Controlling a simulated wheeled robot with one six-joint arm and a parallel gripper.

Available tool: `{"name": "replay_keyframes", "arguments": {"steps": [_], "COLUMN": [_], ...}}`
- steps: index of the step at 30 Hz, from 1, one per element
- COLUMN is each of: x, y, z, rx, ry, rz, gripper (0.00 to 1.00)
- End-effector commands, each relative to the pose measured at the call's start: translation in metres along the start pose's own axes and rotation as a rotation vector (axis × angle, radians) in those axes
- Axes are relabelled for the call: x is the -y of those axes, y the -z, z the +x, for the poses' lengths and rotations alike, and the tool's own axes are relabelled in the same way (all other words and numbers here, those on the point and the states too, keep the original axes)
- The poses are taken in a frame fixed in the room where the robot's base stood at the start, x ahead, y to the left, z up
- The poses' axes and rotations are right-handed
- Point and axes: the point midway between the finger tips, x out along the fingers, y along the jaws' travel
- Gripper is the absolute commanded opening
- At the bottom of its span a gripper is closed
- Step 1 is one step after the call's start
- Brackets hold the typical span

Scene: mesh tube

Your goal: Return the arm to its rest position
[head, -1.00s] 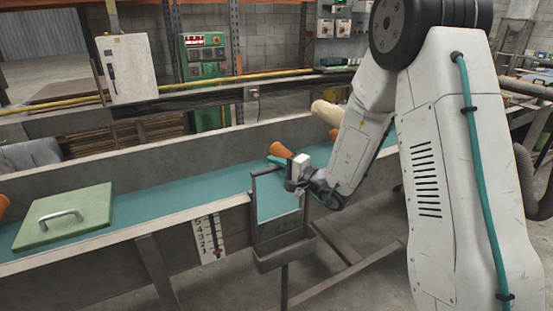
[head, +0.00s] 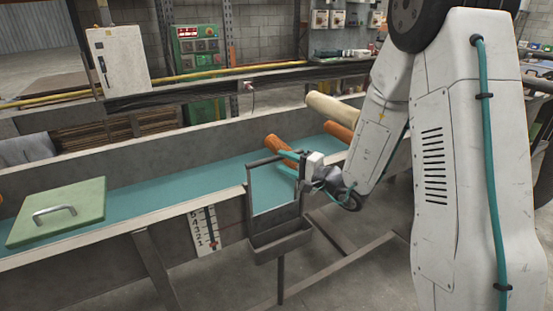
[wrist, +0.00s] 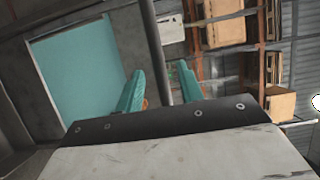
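In the head view my gripper (head: 277,160) reaches left from the wrist, with two teal fingers spread apart and nothing held between them. It is above the teal belt's near edge, behind and beside the top of a dark upright metal frame (head: 250,198). An orange tube (head: 279,145) lies just beyond the fingers; touching cannot be judged. In the wrist view the gripper (wrist: 158,70) shows its fingers apart, with a grey bar passing behind the gap. My arm is bent, running up to the right.
A teal conveyor belt (head: 190,186) runs between grey side walls. A green lid (head: 75,222) with a metal handle rests at left. A cream roll (head: 333,111) and another orange tube (head: 338,131) lie behind my forearm. Control boxes (head: 200,48) stand at the back.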

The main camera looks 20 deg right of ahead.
Motion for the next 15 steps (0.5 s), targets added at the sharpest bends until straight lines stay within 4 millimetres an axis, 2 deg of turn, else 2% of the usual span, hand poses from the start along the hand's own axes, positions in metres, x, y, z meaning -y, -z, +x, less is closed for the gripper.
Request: {"name": "replay_keyframes", "arguments": {"steps": [3,6,15], "x": [0.0,0.0,0.0], "y": [0.001,0.0,0.0], "z": [-0.013,-0.018,-0.018], "rx": [-0.002,-0.001,0.0], "ry": [0.0,0.001,0.001], "rz": [0.0,0.0,0.0], "gripper": [0.37,0.37,0.37]}}
